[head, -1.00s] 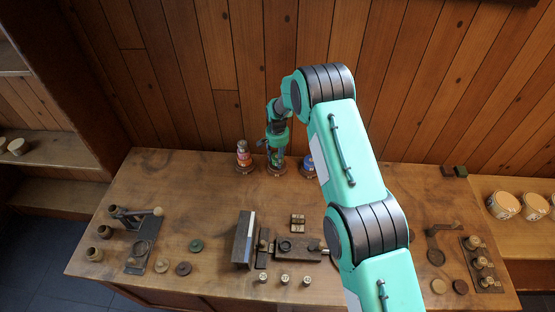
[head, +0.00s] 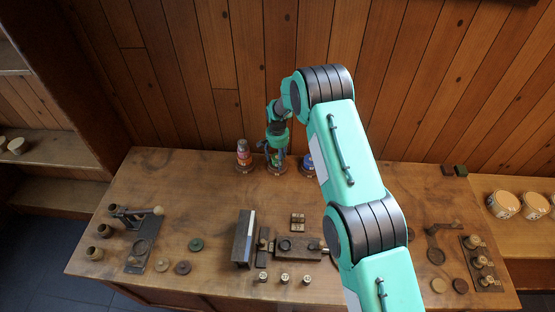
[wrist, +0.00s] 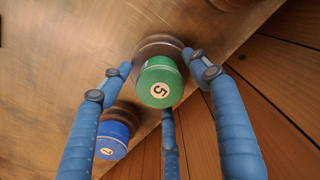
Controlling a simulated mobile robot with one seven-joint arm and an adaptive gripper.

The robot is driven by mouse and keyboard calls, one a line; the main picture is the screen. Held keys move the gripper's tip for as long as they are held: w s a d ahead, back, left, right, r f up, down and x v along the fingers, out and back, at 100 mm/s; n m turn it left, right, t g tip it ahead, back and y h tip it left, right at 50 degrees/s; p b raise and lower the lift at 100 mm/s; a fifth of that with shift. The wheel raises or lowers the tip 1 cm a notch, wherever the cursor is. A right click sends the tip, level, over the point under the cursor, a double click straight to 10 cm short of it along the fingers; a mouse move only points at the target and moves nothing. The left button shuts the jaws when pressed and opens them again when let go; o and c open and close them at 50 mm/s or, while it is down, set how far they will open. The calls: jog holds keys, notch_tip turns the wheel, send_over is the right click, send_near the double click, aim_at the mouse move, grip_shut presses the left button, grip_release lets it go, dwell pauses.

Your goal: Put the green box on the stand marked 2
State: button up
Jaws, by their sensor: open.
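The green box (wrist: 160,82) is a round tub with a 5 on its lid, in the wrist view. It stands on a dark round wooden stand (wrist: 158,44). My gripper (wrist: 158,76) is open, with its blue fingers spread around the green box; I cannot tell whether any finger touches it. In the head view my gripper (head: 277,158) is at the back of the table and mostly hides the green box. A blue box (wrist: 112,139) marked with what looks like a 1 is beside it. I cannot make out a stand marked 2.
A reddish box (head: 243,157) stands to the left of my gripper, and the blue box (head: 307,162) to its right, partly behind my arm. A dark upright block (head: 243,240) and a clamp-like fixture (head: 290,248) are at front centre.

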aim_at(277, 157)
jog(key=shift+r, duration=0.15)
notch_tip(277, 157, up, 12)
jog(key=b, duration=0.1)
dwell(0.6)
dwell(0.8)
